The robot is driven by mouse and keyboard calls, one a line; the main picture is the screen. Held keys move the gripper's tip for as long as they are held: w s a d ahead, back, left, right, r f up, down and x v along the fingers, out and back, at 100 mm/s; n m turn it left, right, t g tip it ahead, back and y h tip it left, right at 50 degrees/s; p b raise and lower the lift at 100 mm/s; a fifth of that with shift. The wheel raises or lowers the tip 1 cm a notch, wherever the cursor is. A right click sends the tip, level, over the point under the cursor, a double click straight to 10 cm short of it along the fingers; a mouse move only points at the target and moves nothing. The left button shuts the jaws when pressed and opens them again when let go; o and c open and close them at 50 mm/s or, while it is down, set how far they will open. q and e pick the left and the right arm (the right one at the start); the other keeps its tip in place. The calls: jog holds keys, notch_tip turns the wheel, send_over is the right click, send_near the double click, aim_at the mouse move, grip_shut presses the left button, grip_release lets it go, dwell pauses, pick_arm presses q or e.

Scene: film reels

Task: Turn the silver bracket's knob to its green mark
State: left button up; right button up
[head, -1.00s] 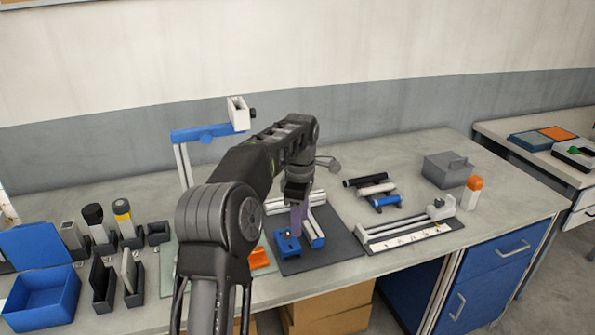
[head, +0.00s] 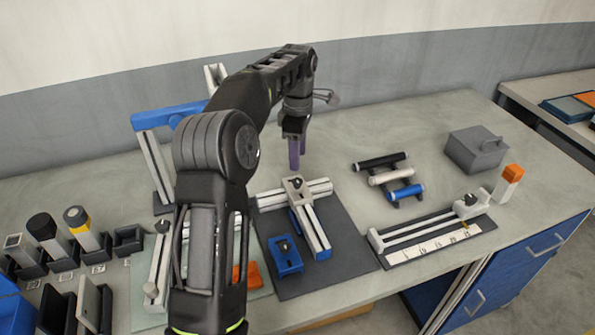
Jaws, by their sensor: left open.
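The silver bracket (head: 290,194) sits where two light rails meet on a dark mat (head: 345,262). Its small dark knob (head: 297,182) is on top. The green mark is too small to make out. My left gripper (head: 297,166), with purple fingers pointing down, is just behind and above the bracket in the picture. It is open and holds nothing; I cannot tell whether it touches anything. A blue bracket (head: 290,267) with a black knob lies at the mat's front left. My right gripper is not in view.
My left arm covers part of a pale mat with an orange piece (head: 250,274). A blue-topped frame (head: 165,115) stands behind it. Rollers (head: 388,176), a ruler rail (head: 430,244) and a grey box (head: 477,150) are to the right. The bench behind the mat is clear.

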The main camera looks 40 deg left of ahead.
aim_at(298, 180)
pick_arm(q)
jog(key=shift+f, duration=4)
grip_shut()
